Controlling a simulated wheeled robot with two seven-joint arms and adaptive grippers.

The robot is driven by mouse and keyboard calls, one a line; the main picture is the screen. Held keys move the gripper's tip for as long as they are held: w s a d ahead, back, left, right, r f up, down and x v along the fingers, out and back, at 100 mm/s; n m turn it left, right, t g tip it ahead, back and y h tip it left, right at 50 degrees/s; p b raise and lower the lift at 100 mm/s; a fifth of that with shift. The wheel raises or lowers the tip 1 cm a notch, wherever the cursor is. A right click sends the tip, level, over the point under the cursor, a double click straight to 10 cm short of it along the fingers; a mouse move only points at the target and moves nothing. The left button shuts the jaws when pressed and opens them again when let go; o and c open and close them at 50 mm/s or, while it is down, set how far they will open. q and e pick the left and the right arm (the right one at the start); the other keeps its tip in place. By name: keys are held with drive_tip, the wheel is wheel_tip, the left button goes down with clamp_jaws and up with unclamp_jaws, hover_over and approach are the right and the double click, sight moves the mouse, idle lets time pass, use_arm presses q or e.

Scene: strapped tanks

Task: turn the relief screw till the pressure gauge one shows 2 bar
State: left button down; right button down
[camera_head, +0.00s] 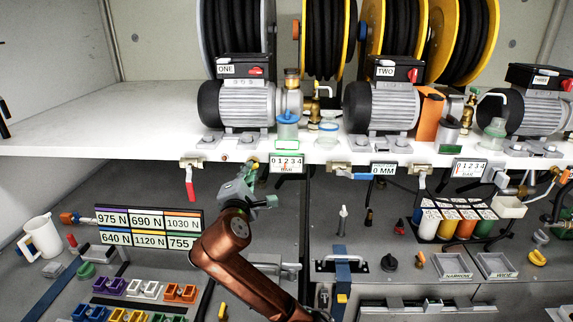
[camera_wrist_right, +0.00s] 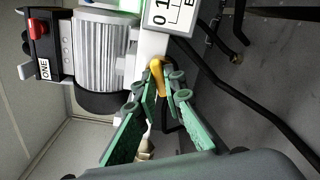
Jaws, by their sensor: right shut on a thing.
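Pressure gauge one (camera_head: 287,163) is a white plate marked 0 to 4 BAR under the shelf's front edge, below pump ONE (camera_head: 246,103). Its red needle is too small to read exactly. Part of its face, with 0 and 1, shows in the right wrist view (camera_wrist_right: 172,15). My right gripper (camera_head: 256,177) is just left of and below the gauge. In the right wrist view its green fingers (camera_wrist_right: 164,98) are shut on the yellow relief screw (camera_wrist_right: 157,66). The screw's upper part sticks out beyond the fingertips; the rest is hidden between them. My left gripper is not in view.
A red-handled valve (camera_head: 190,182) hangs left of my right gripper. Pump TWO (camera_head: 381,105) and its gauge (camera_head: 470,168) are to the right. Black hoses run close by in the wrist view.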

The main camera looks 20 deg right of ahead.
drive_tip(key=shift+m, duration=0.7)
drive_tip(key=shift+m, duration=0.6)
drive_tip(key=c, duration=1.9)
unclamp_jaws()
drive_tip(key=shift+c, duration=0.2)
drive_tip(key=p+v, duration=0.1)
drive_tip(key=v, duration=0.7)
drive_tip(key=shift+o, duration=0.3)
drive_tip(key=o, duration=0.5)
